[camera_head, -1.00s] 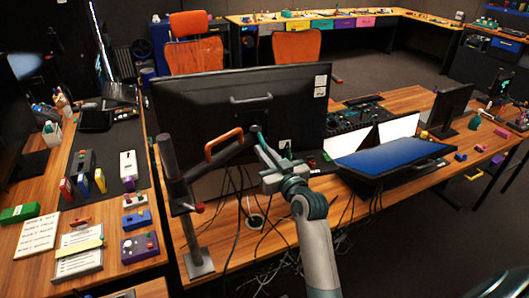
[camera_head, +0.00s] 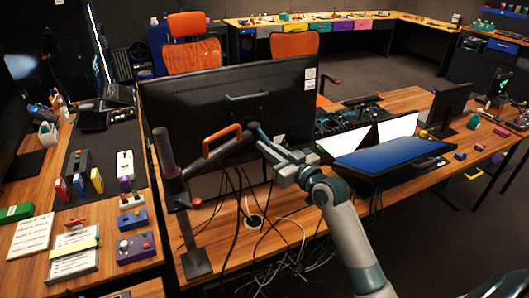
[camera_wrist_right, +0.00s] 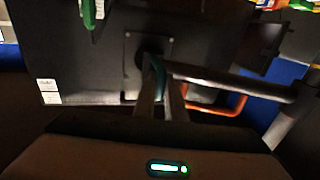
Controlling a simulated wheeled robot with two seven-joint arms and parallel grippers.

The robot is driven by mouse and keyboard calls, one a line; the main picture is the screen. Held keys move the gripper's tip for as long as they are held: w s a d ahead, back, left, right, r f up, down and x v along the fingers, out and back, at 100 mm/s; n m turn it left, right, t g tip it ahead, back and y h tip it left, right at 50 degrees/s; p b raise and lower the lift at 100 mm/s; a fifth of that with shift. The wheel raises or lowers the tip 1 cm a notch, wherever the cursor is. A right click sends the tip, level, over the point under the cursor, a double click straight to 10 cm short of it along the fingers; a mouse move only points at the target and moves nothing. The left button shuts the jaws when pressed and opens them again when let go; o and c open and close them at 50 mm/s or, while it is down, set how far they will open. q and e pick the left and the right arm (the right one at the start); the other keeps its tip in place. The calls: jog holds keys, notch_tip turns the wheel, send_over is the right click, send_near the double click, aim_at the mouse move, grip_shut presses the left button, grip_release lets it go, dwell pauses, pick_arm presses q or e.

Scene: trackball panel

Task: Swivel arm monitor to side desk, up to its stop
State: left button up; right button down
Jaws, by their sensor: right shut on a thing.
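The large black monitor (camera_head: 215,100) is seen from behind, raised above the middle desk on a jointed arm (camera_head: 205,163). The arm stands on a dark post (camera_head: 187,225) clamped near the desk's left end and carries an orange handle (camera_head: 221,140). My right gripper (camera_head: 260,137) is shut on the monitor arm near the monitor's back. In the right wrist view, the fingers (camera_wrist_right: 162,98) close at the arm by the square mount plate (camera_wrist_right: 147,52), with the orange handle (camera_wrist_right: 228,108) beyond. The exact grip is dark. The side desk (camera_head: 30,195) is at the left. My left gripper is not in view.
The side desk holds a dark mat, several coloured boxes and notepads (camera_head: 72,258). Cables (camera_head: 270,225) hang below the monitor. A blue-screened display (camera_head: 385,155) and a control console stand to the right. Orange chairs (camera_head: 193,55) stand behind the monitor.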

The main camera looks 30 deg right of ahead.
jog(key=d, duration=0.2)
jog(key=shift+w+d+r, duration=0.1)
jog(key=shift+d+r, duration=0.15)
jog(key=shift+d, duration=0.1)
jog(key=c, duration=1.9)
grip_release()
jog(key=shift+o, duration=0.4)
jog(key=shift+f, duration=0.15)
jog(key=shift+a+f, duration=0.1)
